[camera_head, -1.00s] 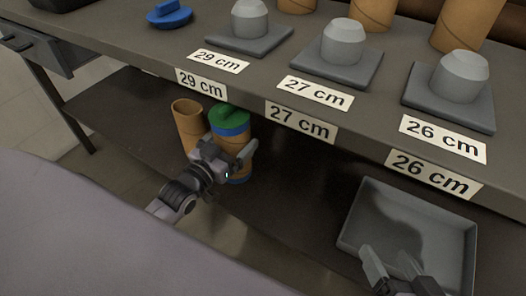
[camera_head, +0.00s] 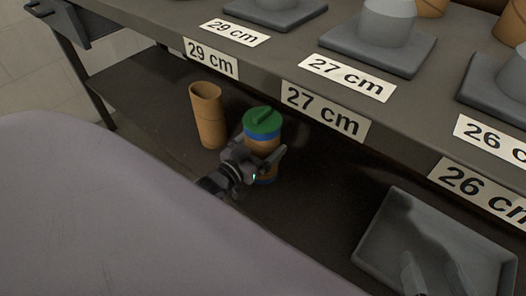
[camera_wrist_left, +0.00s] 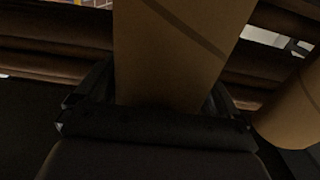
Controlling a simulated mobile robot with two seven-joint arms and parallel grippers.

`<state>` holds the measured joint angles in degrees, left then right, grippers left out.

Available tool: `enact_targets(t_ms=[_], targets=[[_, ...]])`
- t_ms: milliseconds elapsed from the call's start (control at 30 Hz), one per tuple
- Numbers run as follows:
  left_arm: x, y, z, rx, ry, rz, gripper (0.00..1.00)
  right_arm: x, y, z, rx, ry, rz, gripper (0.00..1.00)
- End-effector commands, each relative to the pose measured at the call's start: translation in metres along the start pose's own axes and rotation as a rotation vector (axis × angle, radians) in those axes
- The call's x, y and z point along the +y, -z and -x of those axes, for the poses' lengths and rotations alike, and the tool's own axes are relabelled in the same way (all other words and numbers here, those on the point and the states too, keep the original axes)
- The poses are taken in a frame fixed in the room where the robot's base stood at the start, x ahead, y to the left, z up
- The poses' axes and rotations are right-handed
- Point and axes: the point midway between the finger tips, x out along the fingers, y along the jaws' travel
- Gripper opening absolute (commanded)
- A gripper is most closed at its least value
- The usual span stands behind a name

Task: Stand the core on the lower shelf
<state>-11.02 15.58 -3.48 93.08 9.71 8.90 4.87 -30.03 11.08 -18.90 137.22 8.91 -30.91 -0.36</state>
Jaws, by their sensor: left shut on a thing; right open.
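A cardboard core (camera_head: 265,149) with a green cap (camera_head: 263,122) and blue bands near top and bottom is upright at the lower shelf (camera_head: 310,190). My left gripper (camera_head: 262,158) is shut on its middle from the front. I cannot tell whether its base touches the shelf. In the left wrist view the held core's brown side (camera_wrist_left: 175,50) fills the middle between the fingers. A plain, open-topped cardboard core (camera_head: 208,118) stands to its left on the shelf, apart from it. My right gripper (camera_head: 437,277) is open and empty over a grey tray at the lower right.
The grey tray (camera_head: 373,248) holds nothing I can see. Above, the upper shelf carries grey stands (camera_head: 372,52) and length labels (camera_head: 326,110); its front edge overhangs the lower shelf. Between the capped core and the tray, the lower shelf is bare.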

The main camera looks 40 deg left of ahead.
Motion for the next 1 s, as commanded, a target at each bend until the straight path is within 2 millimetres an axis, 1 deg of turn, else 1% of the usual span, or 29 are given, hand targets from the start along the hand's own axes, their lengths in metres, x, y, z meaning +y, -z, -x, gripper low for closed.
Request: enact_targets(t_ms=[33,100,367,500,533,733,833,967,1000], targets=[[0.000,-0.009,-0.001,0.004,0.000,0.000,0.56,0.002,-0.004,0.001,0.011,-0.006,0.016,0.76],[0.000,-0.012,-0.001,0.006,0.000,0.000,0.56,0.003,-0.002,0.002,0.021,-0.013,0.032,0.76],[0.000,-0.011,-0.001,0.006,-0.001,0.000,0.56,0.003,0.001,0.003,0.024,-0.016,0.037,0.76],[0.000,-0.016,-0.001,0.005,0.000,0.000,0.56,0.004,-0.001,0.003,0.028,-0.018,0.042,0.76],[0.000,-0.016,0.000,0.002,0.000,0.000,1.00,0.004,0.000,0.004,0.028,-0.018,0.043,0.76],[0.000,-0.015,0.000,0.002,0.000,0.000,1.00,0.004,0.001,0.004,0.028,-0.018,0.042,0.76],[0.000,-0.011,0.000,0.002,-0.001,0.000,1.00,0.003,0.003,0.004,0.027,-0.015,0.037,0.76],[0.000,-0.012,0.013,-0.003,0.000,0.000,1.00,0.001,0.004,0.005,0.015,-0.007,0.022,0.76],[0.000,-0.012,0.020,-0.002,0.000,0.000,1.00,0.000,0.004,0.005,0.008,-0.002,0.013,0.76]])
